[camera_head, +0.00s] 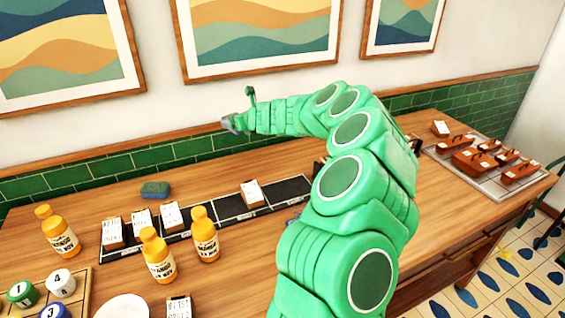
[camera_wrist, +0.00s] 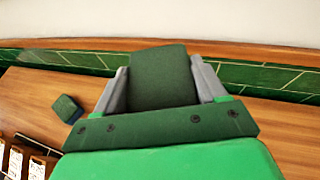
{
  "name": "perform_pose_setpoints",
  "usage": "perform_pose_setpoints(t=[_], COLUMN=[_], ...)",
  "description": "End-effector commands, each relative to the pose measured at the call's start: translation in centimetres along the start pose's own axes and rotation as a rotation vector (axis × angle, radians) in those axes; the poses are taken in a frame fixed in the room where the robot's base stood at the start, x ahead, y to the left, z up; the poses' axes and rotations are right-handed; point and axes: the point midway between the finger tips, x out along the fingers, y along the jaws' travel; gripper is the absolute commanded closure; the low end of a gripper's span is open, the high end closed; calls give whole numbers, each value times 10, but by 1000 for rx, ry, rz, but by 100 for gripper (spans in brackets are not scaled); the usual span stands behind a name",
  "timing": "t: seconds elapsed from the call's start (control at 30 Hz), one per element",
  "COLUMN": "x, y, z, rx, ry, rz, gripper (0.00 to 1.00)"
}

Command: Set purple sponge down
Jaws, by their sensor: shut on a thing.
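My gripper (camera_head: 235,122) is raised above the back of the counter, near the tiled wall. In the wrist view its two grey fingers (camera_wrist: 160,80) are shut on a block with a dark green face, taken as the purple sponge (camera_wrist: 160,65). In the head view only a small purple-grey bit of it shows at the gripper's tip. The held sponge is well clear of the wooden counter (camera_head: 100,190). Its underside is hidden.
A second sponge (camera_head: 155,190), green on top and bluish below, lies on the counter at the back left. A black rack (camera_head: 225,210) with white-labelled blocks runs in front. Orange bottles (camera_head: 158,258) stand at the left. A metal tray (camera_head: 487,180) of brown items is right.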

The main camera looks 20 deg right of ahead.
Motion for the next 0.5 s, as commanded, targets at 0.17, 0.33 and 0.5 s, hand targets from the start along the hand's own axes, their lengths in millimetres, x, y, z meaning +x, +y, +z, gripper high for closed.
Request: perform_pose_setpoints(t=[0.17,0.33,0.5], x=[6,8,10], y=[-16,-27,-35], z=[4,4,5], rx=[43,71,98], ry=[-2,0,0], rz=[-104,-175,-236], gripper=[57,57,57])
